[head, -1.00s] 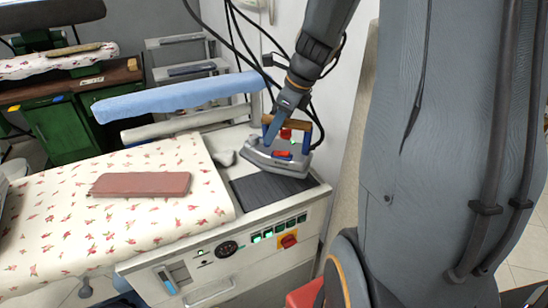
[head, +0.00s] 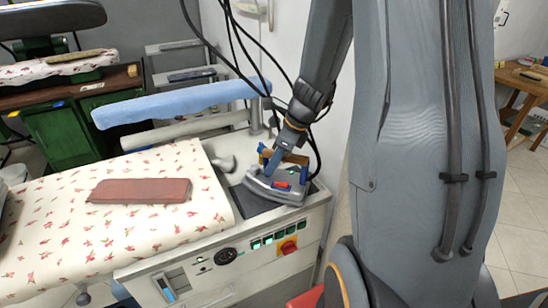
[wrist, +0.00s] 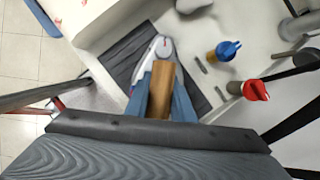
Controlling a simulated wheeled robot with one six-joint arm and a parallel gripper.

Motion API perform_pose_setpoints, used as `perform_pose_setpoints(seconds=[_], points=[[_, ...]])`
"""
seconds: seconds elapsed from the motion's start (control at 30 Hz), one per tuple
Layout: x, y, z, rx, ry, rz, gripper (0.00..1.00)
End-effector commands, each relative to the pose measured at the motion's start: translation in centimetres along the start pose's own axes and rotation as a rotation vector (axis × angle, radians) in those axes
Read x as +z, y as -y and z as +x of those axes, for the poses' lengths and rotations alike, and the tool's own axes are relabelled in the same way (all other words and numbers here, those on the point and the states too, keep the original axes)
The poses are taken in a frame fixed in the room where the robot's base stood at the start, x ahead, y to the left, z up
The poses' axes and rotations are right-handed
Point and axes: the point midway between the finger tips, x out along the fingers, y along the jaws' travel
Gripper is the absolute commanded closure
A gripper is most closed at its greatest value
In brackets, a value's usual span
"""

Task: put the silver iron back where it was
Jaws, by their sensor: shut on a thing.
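The silver iron (head: 274,188), with a wooden handle and a red detail, is over the dark ribbed pad (head: 250,205) at the right end of the ironing station. My gripper (head: 280,160) is shut on its handle from above. In the wrist view the wooden handle (wrist: 162,88) lies between my blue-grey fingers, and the iron's light tip (wrist: 162,46) points away over the dark pad (wrist: 126,58). The iron looks level and very low. I cannot tell whether its sole touches the pad.
The flowered ironing board (head: 150,225) holds a brown-red flat pad (head: 140,191). A blue padded arm (head: 175,103) stands behind it. Black cables hang by the wall.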

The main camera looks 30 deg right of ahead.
Motion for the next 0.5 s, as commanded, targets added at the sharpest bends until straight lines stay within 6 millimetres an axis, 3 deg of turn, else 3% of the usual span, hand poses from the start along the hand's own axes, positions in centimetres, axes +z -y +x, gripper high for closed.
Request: perform_pose_setpoints(seconds=[0.4, 0.43, 0.5], points=[[0.05, 0.16, 0.12, -0.004, 0.003, -0.002, 1.0], [-0.11, -0.02, 0.23, 0.001, 0.0, -0.001, 0.73], [-0.1, -0.03, 0.21, 0.001, 0.0, -0.001, 0.62]])
